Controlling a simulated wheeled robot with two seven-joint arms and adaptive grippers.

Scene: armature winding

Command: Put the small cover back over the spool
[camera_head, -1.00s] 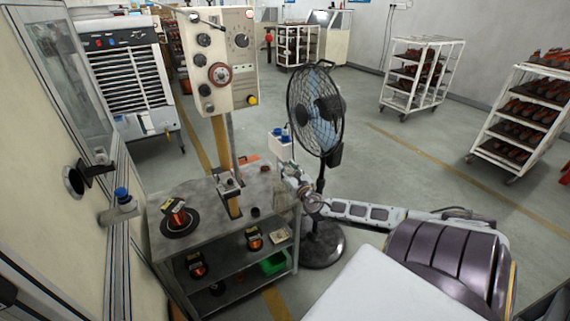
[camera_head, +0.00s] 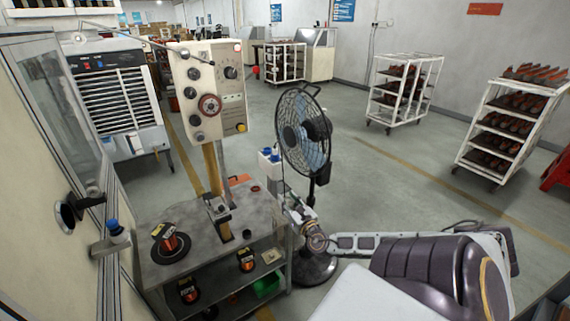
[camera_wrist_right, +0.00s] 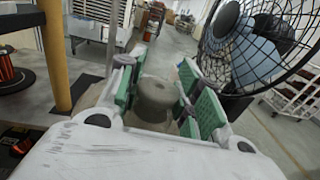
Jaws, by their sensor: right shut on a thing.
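My right gripper (camera_head: 290,202) is beyond the table's right edge, near the fan and well right of the spool. In the right wrist view, the green pads of my right gripper (camera_wrist_right: 158,92) are shut on a grey-brown rounded thing with a flared lower part, likely the small cover (camera_wrist_right: 156,96). The cover is hard to make out in the head view. My left gripper is not in view.
A black standing fan (camera_head: 305,130) is close beside my right arm. More spools (camera_head: 246,260) sit on the shelf below.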

